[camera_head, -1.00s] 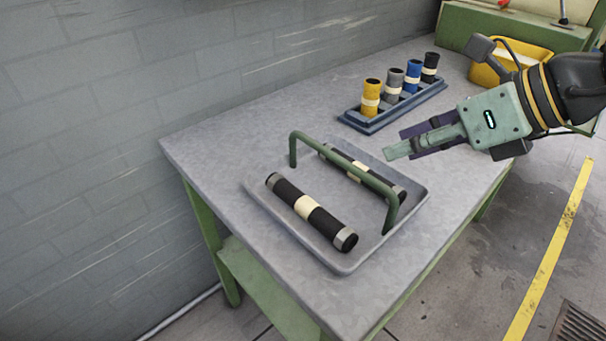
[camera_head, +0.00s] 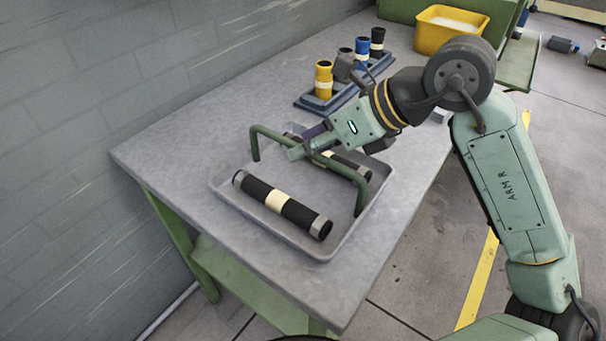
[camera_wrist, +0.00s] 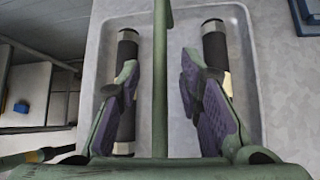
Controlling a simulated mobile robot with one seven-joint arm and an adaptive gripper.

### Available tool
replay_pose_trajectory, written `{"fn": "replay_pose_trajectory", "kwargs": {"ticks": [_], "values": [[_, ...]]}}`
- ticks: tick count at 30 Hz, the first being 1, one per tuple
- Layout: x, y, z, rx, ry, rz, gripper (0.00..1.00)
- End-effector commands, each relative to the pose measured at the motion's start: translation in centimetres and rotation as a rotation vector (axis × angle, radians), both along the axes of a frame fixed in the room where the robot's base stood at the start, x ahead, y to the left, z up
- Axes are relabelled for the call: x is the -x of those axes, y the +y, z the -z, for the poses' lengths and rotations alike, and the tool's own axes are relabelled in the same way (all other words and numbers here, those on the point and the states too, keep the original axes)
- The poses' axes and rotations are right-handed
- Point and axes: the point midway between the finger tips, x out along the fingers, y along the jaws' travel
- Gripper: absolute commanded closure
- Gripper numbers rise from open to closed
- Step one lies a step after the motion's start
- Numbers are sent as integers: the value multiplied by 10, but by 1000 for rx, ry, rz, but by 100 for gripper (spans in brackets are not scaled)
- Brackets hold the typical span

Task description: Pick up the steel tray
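The steel tray (camera_head: 325,203) lies flat on the table, with a green arched handle (camera_head: 268,135) over its middle. Two black cylinders with cream bands lie in it, one in front (camera_head: 277,202) and one behind the handle (camera_head: 345,164), partly hidden. My gripper (camera_head: 297,150) is at the handle's crossbar. In the wrist view the tray (camera_wrist: 178,25) fills the middle. The handle bar (camera_wrist: 161,80) runs between the two purple-padded fingers of my gripper (camera_wrist: 159,75), which stand apart with a gap on each side.
A blue rack (camera_head: 310,103) with yellow, grey, blue and black upright cylinders stands behind the tray, close to my arm. A yellow bin (camera_head: 450,38) is at the back right. The table (camera_head: 170,150) is bare left of the tray. A grey wall (camera_head: 90,90) runs along its left side.

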Motion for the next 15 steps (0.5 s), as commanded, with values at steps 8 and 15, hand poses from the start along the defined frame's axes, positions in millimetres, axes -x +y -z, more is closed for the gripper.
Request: {"fn": "replay_pose_trajectory", "kwargs": {"ticks": [8,15], "values": [[-7,15,16,-1,-1,0,67],[-7,15,16,0,-1,1,72]]}}
